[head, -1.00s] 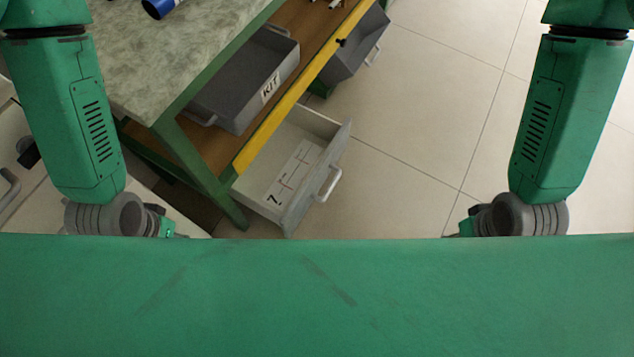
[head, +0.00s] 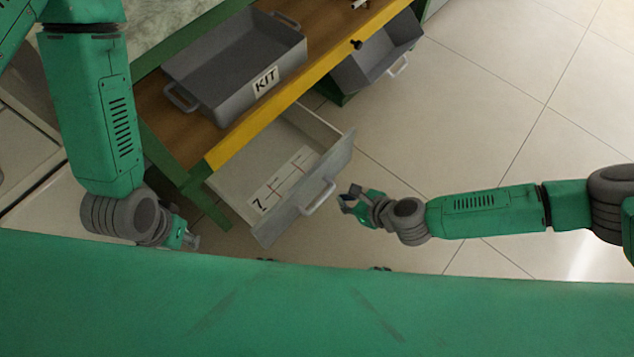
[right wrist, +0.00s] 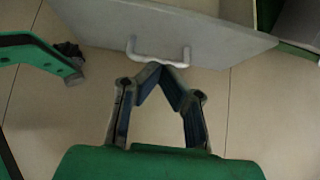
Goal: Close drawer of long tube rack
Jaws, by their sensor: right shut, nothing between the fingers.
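The drawer (head: 305,195) under the wooden shelf of the green-framed rack (head: 230,152) is pulled out. Its grey front panel is tilted in the head view, and its light inside shows a "7" label. Its white handle (head: 319,198) faces me; it also shows in the right wrist view (right wrist: 158,56). My right gripper (head: 347,198) is just right of the handle in the head view. In the right wrist view its fingertips (right wrist: 163,68) meet right at the handle, empty; contact is unclear. My left gripper (head: 190,240) hangs left of the drawer, its fingers partly hidden.
A grey box labelled KIT (head: 235,75) sits on the shelf. A second grey bin (head: 375,52) with a handle hangs beyond the yellow shelf edge (head: 285,102). Tiled floor (head: 480,95) to the right of the drawer is free.

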